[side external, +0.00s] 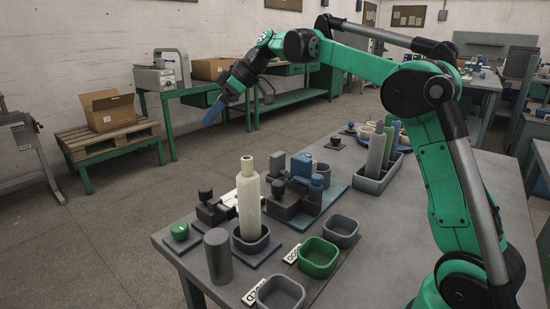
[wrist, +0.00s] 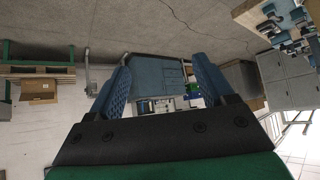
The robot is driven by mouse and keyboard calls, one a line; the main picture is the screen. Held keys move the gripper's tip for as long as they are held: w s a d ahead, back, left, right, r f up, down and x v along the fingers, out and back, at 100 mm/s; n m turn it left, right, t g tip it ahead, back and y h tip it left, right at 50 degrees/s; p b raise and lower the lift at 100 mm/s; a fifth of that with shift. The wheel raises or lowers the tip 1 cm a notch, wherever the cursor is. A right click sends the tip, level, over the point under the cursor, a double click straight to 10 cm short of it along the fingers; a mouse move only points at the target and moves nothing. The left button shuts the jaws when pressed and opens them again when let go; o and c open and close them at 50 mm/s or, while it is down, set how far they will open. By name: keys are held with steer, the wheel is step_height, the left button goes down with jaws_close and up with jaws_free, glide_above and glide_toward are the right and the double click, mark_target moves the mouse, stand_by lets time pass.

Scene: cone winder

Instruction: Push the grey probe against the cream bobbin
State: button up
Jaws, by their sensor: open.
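The cream bobbin (side external: 249,202) stands upright in a grey square cup near the front left of the table in the side view. Just left of it sits a small dark grey block device with a knob (side external: 206,205), which looks like the grey probe; its exact contact with the bobbin is hard to tell. My gripper (side external: 212,112) is high above and beyond the table's left edge, well apart from both, its blue fingers pointing down and left. In the wrist view its two blue fingers (wrist: 160,80) are spread with nothing between them. Bobbin and probe are not recognisable there.
A plain grey cylinder (side external: 218,256) stands in front of the bobbin. A green button (side external: 180,231) is at the left corner. Blue and grey blocks (side external: 305,185) stand behind. Grey and green bins (side external: 319,257) line the front; a tray (side external: 378,178) of tubes is further right.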

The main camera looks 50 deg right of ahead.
step_height(320, 180, down, 2)
steer(key=w+d, duration=0.1)
steer(key=w, duration=0.1)
glide_toward(207, 189)
steer(key=shift+n+y, duration=0.3)
steer(key=shift+n, duration=0.1)
steer(key=x, duration=0.5)
steer(key=shift+w+d+f, duration=0.15)
steer(key=shift+d, duration=0.05)
steer(key=x, duration=0.4)
steer(key=shift+f, duration=0.15)
steer(key=shift+w+a+f, duration=0.35)
steer(key=shift+a+f, duration=0.05)
steer(key=shift+c, duration=0.2)
jaws_close()
